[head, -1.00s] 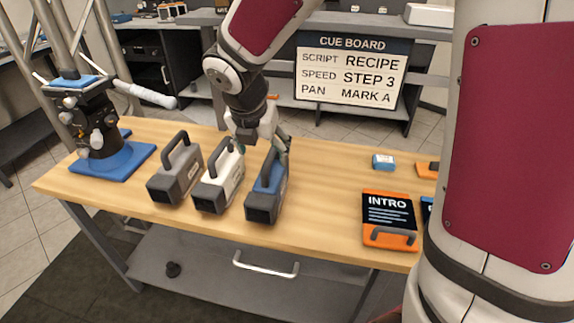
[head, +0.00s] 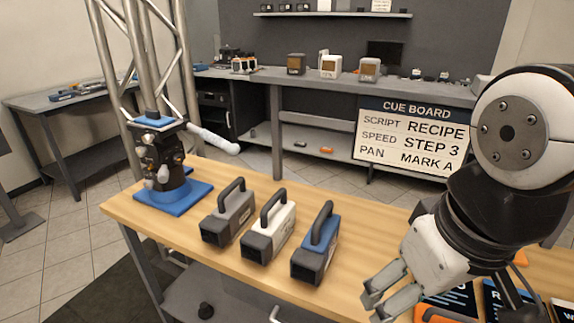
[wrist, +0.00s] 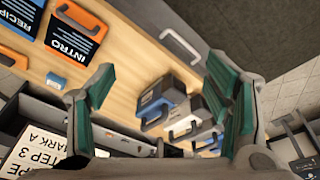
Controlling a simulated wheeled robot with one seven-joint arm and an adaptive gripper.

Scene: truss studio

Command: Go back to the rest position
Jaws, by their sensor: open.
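My gripper (head: 377,301) is at the lower right of the head view, raised over the table's right part, with nothing between its fingers. The wrist view shows its two green-padded fingers (wrist: 165,95) spread wide apart. The blue handled case (head: 318,245) stands on the table to the left of my gripper, clear of it. The white handled case (head: 270,235) and the grey handled case (head: 230,218) stand in a row to its left. The cue board (head: 413,138) behind the table reads RECIPE, STEP 3, MARK A.
A camera head on a blue base (head: 180,200) stands at the table's left end, its pale handle sticking out. The INTRO card (wrist: 72,38) and RECIPE card (wrist: 20,15) lie on the wooden table (head: 385,220). A small blue block (wrist: 56,81) lies near them.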

